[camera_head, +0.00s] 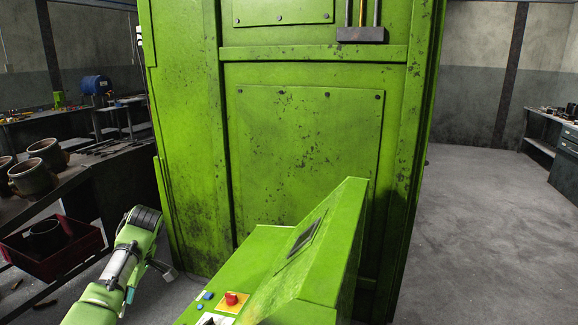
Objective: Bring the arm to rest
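My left arm comes in from the lower left, green with a black joint at its upper end, beside the press's control console. The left gripper (167,271) shows only as a small grey part below that joint, partly hidden by the arm. Its fingers are too small to tell open from shut, and I see nothing held in it. It is low, in front of the press's lower left edge, left of the console and apart from it. My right gripper is not in view.
The large green forging press (305,170) fills the middle. The control console (325,250) with a red button (231,299) stands in front. Left are a workbench (100,180) with metal pots (32,178) and a dark red crate (75,262). Open grey floor (480,230) lies right.

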